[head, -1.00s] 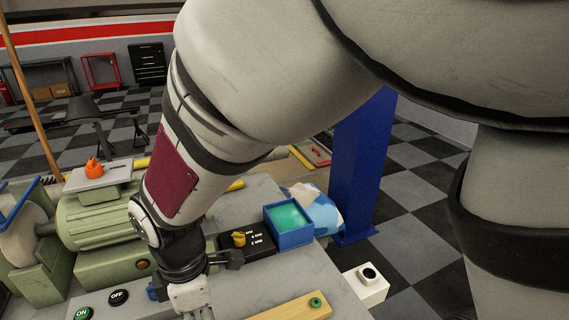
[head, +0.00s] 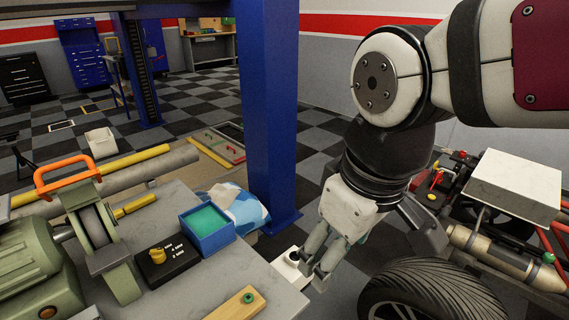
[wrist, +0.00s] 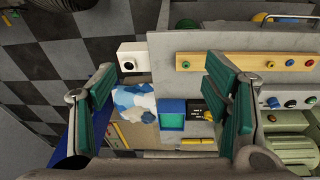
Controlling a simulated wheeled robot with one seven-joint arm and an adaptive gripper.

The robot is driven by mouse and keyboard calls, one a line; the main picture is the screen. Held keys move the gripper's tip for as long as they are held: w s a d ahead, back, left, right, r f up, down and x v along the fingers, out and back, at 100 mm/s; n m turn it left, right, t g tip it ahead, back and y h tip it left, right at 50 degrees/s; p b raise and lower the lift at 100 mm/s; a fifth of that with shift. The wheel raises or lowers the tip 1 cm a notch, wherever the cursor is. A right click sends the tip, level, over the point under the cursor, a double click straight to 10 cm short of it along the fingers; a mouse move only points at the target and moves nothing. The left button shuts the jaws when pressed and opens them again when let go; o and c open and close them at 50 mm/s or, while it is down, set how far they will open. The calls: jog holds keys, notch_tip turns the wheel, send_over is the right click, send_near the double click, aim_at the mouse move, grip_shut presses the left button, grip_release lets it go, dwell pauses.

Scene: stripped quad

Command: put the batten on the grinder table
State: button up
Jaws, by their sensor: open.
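The batten (head: 237,303) is a pale wooden strip with a green knob near its end, cut off by the bottom of the head view. In the wrist view the batten (wrist: 245,62) shows longer, with several coloured knobs along it. It lies on the grey top of the grinder table (head: 180,297), near an edge. My gripper (head: 316,272) is open and empty, pointing down to the right of the table in the head view.
A green grinder (head: 95,240), a black switch box (head: 167,260), a blue tray (head: 207,237) and a blue-white cloth (head: 240,207) are on or by the table. A white block (head: 291,257) is by my gripper. A blue post (head: 268,120) and a tyre (head: 420,290) stand close.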

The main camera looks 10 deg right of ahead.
jog(key=s+d+m, duration=0.5)
jog(key=s, duration=0.1)
jog(key=shift+d+f+m+t, duration=0.15)
jog(key=shift+m+t, duration=0.25)
jog(key=shift+t, duration=0.5)
notch_tip(320, 180, up, 5)
jog(key=p, duration=0.4)
